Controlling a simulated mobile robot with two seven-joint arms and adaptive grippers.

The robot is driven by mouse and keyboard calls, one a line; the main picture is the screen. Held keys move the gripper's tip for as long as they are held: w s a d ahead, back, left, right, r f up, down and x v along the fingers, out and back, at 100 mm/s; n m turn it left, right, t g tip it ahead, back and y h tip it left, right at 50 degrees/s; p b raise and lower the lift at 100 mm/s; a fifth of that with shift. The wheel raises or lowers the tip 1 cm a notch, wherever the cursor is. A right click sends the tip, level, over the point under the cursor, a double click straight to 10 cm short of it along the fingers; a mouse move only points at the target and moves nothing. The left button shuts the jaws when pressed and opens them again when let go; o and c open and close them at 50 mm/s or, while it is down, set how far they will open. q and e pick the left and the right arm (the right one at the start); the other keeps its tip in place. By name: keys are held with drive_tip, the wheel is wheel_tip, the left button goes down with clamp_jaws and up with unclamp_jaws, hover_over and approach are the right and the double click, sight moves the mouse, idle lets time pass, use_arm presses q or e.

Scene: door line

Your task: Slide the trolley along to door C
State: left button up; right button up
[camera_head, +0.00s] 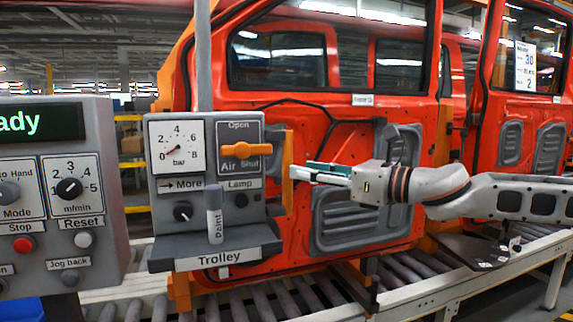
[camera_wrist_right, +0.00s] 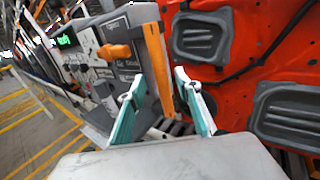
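The trolley (camera_head: 222,255) is a grey panel labelled "Trolley", with a bar gauge, an orange air valve lever, a knob, a lamp and a paint marker. An upright orange bar (camera_head: 287,172) stands at its right side. The trolley (camera_wrist_right: 125,45) and the orange bar (camera_wrist_right: 158,70) also show in the right wrist view. My right gripper (camera_head: 297,172) comes in from the right at the bar's height. Its fingers are apart, with the bar appearing in the gap between them; contact cannot be told. No readable letter C shows on a door. My left gripper is out of view.
Orange-red door panels (camera_head: 345,150) stand behind the trolley. A roller conveyor (camera_head: 290,295) runs below them. A control console (camera_head: 55,190) with knobs and buttons stands at the left. A sheet reading 30 (camera_head: 525,66) hangs on the right-hand door.

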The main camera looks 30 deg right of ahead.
drive_tip(key=shift+p+x, duration=0.6)
drive_tip(key=shift+x, duration=2.25)
drive_tip(key=shift+w, duration=0.1)
clamp_jaws()
